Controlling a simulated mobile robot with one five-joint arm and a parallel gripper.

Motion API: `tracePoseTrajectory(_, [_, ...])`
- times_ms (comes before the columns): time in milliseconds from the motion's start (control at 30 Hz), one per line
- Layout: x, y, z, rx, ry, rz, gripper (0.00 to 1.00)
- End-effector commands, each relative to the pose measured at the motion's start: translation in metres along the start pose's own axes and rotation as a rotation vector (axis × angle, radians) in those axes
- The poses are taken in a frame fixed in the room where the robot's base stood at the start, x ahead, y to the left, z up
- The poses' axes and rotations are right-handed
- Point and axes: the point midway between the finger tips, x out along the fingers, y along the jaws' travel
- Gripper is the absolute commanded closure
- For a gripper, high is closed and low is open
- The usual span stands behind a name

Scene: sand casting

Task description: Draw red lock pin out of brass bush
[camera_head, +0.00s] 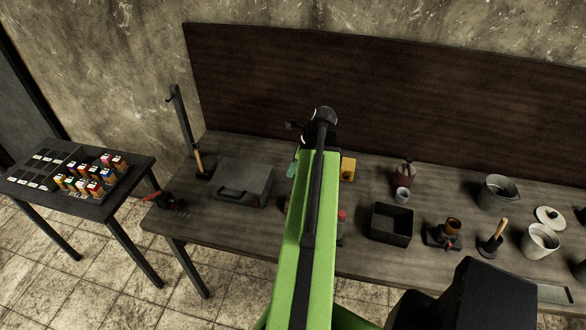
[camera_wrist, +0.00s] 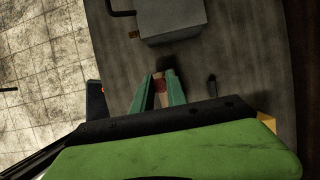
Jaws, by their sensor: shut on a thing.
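My gripper (camera_wrist: 161,92) has its two green fingers closed on a small red piece, which looks like the red lock pin (camera_wrist: 160,86). It is low over the table, beside the grey case. A tan-brown patch, perhaps the brass bush (camera_wrist: 169,73), shows just beyond the red piece. I cannot tell whether the pin is still inside it. In the head view my green arm hides most of this spot. A brownish thing (camera_head: 286,204) peeks out left of the arm, and a red-topped item (camera_head: 341,215) stands right of it.
The grey case (camera_head: 243,183) lies left of my arm, also close ahead in the wrist view (camera_wrist: 172,18). A yellow block (camera_head: 348,169), a black open box (camera_head: 392,223) and a dark stand with a brown cup (camera_head: 443,238) are on the right. A wooden backboard (camera_head: 400,90) rises behind.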

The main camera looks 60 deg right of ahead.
Motion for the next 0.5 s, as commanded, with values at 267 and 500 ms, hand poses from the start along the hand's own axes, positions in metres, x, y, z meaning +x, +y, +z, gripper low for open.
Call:
tracePoseTrajectory(267, [-0.006,0.000,0.003,0.000,0.000,0.000,1.00])
tracePoseTrajectory(500, [-0.027,0.000,0.011,0.000,0.000,0.000,1.00])
